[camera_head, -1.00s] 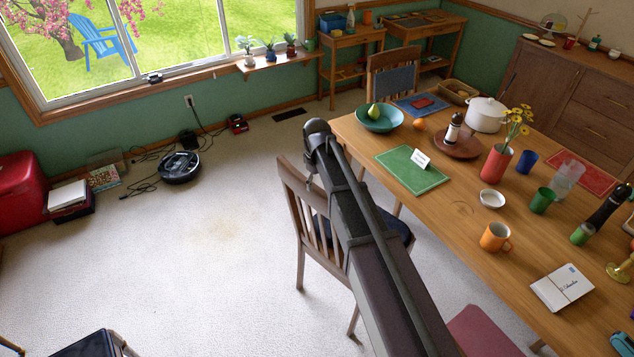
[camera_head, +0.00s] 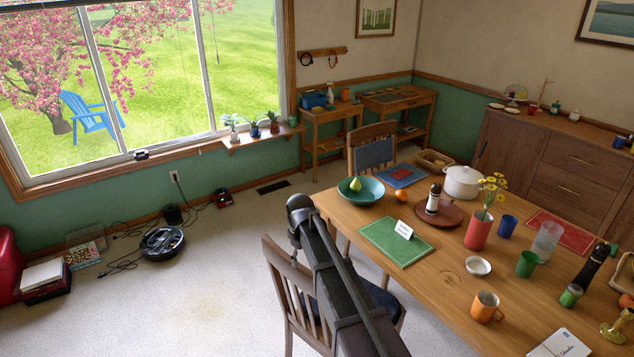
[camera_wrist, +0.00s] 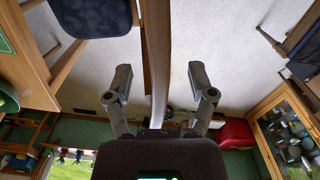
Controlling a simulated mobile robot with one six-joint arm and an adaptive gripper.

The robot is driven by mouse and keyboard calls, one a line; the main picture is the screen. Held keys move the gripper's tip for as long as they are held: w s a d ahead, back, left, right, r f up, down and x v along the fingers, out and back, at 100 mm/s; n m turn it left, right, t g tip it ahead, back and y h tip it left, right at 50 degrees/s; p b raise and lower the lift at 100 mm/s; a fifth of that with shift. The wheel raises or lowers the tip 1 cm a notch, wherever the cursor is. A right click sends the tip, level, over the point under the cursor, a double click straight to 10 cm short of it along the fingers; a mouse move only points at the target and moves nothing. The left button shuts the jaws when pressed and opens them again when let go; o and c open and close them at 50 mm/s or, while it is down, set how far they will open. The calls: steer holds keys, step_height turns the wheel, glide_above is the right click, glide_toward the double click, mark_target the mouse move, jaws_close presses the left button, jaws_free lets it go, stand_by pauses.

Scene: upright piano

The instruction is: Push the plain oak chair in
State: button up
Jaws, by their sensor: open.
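A brown wooden chair with a slatted back (camera_head: 280,268) and dark blue seat stands at the table's near left side, partly covered by my arm; I take it for the oak chair. A second wooden chair with a padded grey-blue back (camera_head: 374,153) stands at the table's far end. My gripper (camera_wrist: 160,76) is open in the wrist view, one finger on each side of a brown wooden rail (camera_wrist: 156,45) that looks like a chair back. I cannot tell whether either finger touches it. A dark blue seat (camera_wrist: 92,15) lies beside the rail.
The oak table (camera_head: 440,290) carries a green mat (camera_head: 396,243), bowl (camera_head: 361,190), pot (camera_head: 462,182), mugs and a flower vase. A robot vacuum (camera_head: 162,242) and cables lie by the window wall. Carpet left of the chair (camera_head: 200,305) is clear.

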steer(key=s+d+m, duration=0.1)
steer(key=s+d, duration=0.1)
steer(key=d, duration=0.3)
steer(key=s+d+m, duration=0.2)
steer(key=s+d, duration=0.1)
steer(key=d, duration=0.2)
steer(key=s+d+m, duration=0.2)
steer(key=s+d, duration=0.1)
steer(key=d, duration=0.1)
steer(key=shift+s+d+f, duration=0.15)
steer(key=shift+s+d, duration=0.1)
steer(key=shift+d, duration=0.15)
steer(key=s+d+m, duration=0.5)
steer(key=s+d, duration=0.5)
steer(key=d, duration=0.1)
steer(key=shift+f+b, duration=0.15)
steer(key=shift+b, duration=0.15)
steer(key=shift+s, duration=0.1)
